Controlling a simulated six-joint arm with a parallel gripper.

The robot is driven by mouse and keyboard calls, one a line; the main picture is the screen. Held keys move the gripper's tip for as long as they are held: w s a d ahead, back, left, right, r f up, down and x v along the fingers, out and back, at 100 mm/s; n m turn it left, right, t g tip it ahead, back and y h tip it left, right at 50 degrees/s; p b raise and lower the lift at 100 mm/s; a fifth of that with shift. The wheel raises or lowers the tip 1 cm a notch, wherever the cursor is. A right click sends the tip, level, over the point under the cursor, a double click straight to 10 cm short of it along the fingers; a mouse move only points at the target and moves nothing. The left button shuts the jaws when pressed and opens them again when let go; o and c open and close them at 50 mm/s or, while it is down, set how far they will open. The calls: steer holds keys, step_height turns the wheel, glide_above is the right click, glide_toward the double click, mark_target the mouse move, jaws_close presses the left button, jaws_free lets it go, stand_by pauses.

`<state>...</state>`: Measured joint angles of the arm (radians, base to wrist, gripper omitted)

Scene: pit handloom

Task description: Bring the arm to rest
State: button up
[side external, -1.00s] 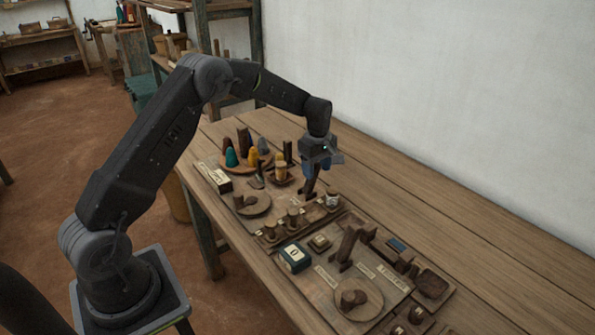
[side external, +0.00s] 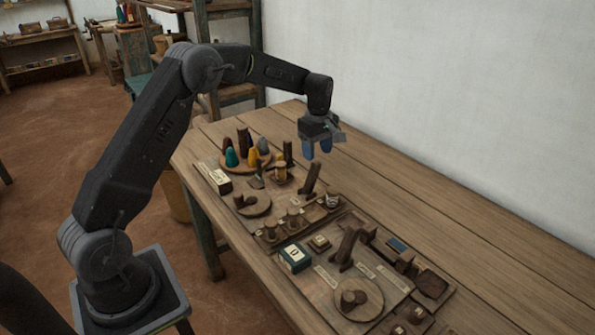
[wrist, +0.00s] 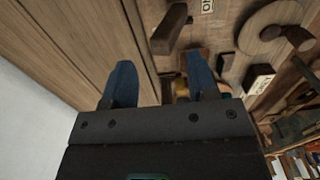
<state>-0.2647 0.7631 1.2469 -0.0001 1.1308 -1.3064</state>
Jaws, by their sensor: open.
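My gripper (side external: 318,148) hangs over the far side of the wooden table, pointing down, with its blue fingertips apart and nothing seen between them. In the wrist view my gripper (wrist: 162,84) also shows its two blue fingers spread and empty. It is clear above the table and touches nothing that I can see. A dark upright wooden post (side external: 311,180) stands on the board just below and to the left of the fingers. The same post seems to show in the wrist view (wrist: 170,30).
A round tray with coloured cones (side external: 252,157) stands at the board's far end. Bare planks (side external: 430,210) run along the white wall.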

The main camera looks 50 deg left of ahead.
steer(key=shift+r, duration=0.35)
steer(key=s+d+r+m+t, duration=0.3)
steer(key=s+d+r+m, duration=0.5)
steer(key=s+r, duration=0.55)
steer(key=s+d+m+t, duration=0.1)
steer(key=s+d+m, duration=0.2)
steer(key=s, duration=0.7)
steer(key=s+d+m+t, duration=0.1)
steer(key=s+d+m, duration=0.2)
steer(key=s+m, duration=0.4)
steer(key=s, duration=0.3)
steer(key=shift+d+t, duration=0.2)
steer(key=shift+t, duration=0.1)
